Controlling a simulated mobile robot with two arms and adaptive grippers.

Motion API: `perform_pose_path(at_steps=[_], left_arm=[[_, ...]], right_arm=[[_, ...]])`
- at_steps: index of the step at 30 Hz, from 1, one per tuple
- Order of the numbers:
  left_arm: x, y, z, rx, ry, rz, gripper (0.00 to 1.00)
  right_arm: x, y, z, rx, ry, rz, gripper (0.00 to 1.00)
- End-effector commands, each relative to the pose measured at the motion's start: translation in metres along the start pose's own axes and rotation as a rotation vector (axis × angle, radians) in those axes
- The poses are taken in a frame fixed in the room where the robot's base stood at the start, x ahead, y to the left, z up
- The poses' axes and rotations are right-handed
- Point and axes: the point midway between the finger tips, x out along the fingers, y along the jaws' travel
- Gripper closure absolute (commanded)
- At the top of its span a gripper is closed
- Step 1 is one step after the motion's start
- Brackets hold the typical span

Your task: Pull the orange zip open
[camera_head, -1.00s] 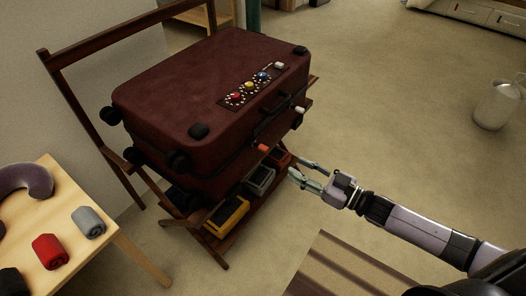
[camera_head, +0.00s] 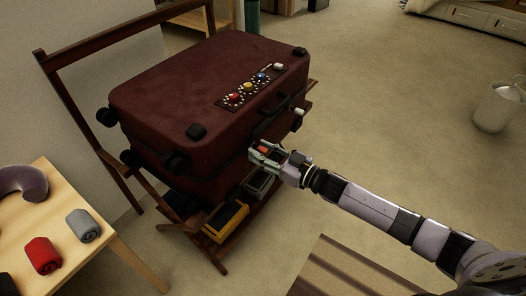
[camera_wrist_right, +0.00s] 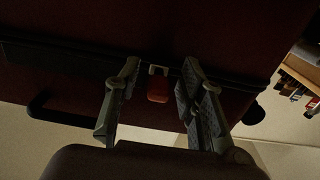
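The dark red suitcase (camera_head: 190,90) lies on a wooden rack, its lid closed. The orange zip pull (camera_head: 263,149) is on its front side, below the handle. In the right wrist view the orange zip pull (camera_wrist_right: 158,86) hangs from the dark zip line between my two fingers. My right gripper (camera_head: 262,154) is open around the zip pull; in the wrist view its fingers (camera_wrist_right: 157,92) stand apart from it on both sides. A white zip pull (camera_head: 299,112) is farther right along the same side. My left gripper is not in view.
The rack's lower shelf holds a yellow bin (camera_head: 225,220) and a grey bin (camera_head: 257,184) under the suitcase. A wooden table (camera_head: 105,250) with rolled red and grey cloths stands at the left. The floor to the right is mostly clear.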

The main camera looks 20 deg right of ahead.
Motion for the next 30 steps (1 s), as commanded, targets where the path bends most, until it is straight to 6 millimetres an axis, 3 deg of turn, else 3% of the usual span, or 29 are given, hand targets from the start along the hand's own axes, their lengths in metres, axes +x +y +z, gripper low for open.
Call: perform_pose_path(at_steps=[18, 30], left_arm=[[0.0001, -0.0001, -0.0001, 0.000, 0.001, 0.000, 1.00], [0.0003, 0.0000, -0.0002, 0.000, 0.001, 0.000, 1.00]], right_arm=[[-0.0005, 0.0001, -0.0001, -0.001, 0.000, 0.000, 1.00], [-0.0006, 0.0002, 0.0000, 0.000, 0.000, 0.000, 1.00]])
